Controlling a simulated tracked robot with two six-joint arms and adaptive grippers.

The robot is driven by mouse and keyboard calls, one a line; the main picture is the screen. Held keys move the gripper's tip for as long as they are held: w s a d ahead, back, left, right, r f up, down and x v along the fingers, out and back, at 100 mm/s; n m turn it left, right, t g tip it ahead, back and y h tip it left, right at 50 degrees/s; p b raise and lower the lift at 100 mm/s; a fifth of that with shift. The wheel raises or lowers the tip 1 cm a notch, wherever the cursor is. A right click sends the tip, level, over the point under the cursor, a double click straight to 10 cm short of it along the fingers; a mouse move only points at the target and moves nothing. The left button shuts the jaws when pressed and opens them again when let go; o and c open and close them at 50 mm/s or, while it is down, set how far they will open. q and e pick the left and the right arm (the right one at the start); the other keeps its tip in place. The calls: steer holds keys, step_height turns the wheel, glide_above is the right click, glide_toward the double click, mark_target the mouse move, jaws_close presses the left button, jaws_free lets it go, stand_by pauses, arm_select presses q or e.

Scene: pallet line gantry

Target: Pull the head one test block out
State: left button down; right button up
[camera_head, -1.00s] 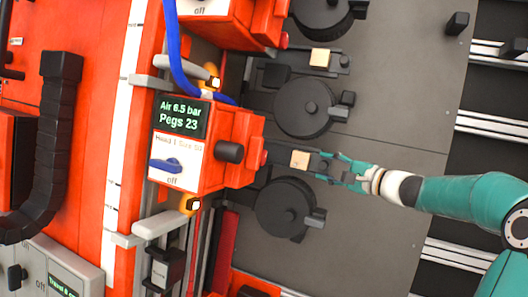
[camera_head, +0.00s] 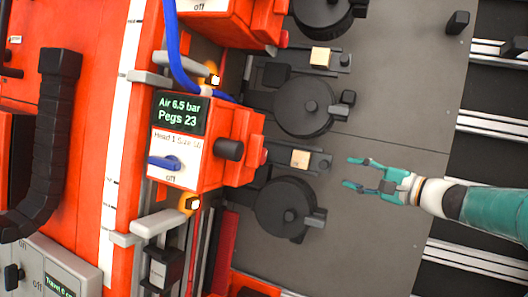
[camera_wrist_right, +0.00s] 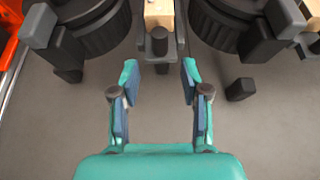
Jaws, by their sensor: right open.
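The head one test block (camera_head: 300,159) is a small light wooden block in the dark holder beside the orange head unit labelled "Head 1" (camera_head: 180,145). It also shows at the top of the right wrist view (camera_wrist_right: 158,13), behind a dark round knob (camera_wrist_right: 158,42). My right gripper (camera_head: 347,173) is open and empty over the grey plate, to the right of the holder and apart from it. In the right wrist view its two fingers (camera_wrist_right: 159,72) are spread, with the knob just beyond their tips. My left gripper is not in view.
A second wooden block (camera_head: 320,58) sits in a similar holder farther up. Round black drums (camera_head: 286,207) flank the holder on both sides. A dark post (camera_head: 457,23) stands at the upper right. The grey plate (camera_head: 400,110) is clear around my right gripper.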

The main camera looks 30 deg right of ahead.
steer(key=shift+s, duration=0.3)
steer(key=shift+s+r, duration=0.1)
steer(key=s+a+r, duration=0.1)
steer(key=s+r, duration=0.2)
steer(key=s, duration=0.6)
steer(key=shift+a+r, duration=0.2)
steer(key=shift+r, duration=0.15)
stand_by(0.4)
